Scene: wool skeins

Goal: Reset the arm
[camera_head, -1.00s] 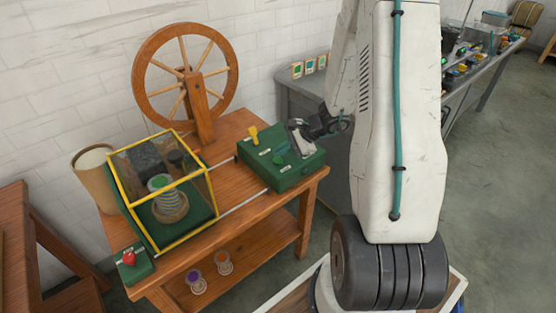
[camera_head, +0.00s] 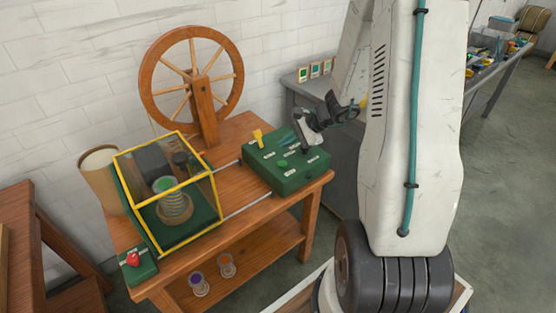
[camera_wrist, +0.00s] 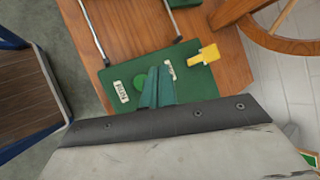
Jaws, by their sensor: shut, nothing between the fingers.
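My gripper (camera_head: 305,146) is above the right part of the green control box (camera_head: 286,182), which sits on the right end of the wooden table. In the wrist view the closed fingers (camera_wrist: 158,84) show over the same box (camera_wrist: 190,76), with nothing between them. The box carries a yellow lever (camera_head: 257,136), which also shows in the wrist view (camera_wrist: 204,55), a round green button (camera_head: 283,164) and small white labels. In the wrist view the fingertips are beside the green button (camera_wrist: 141,83); I cannot tell the gap.
A yellow-framed clear case (camera_head: 178,137) with a green-topped spool stands on the wooden table (camera_head: 232,188), beside a red knob (camera_head: 132,259). A wooden spinning wheel (camera_head: 205,112) rises behind. A grey bench (camera_head: 303,92) stands at the back right.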

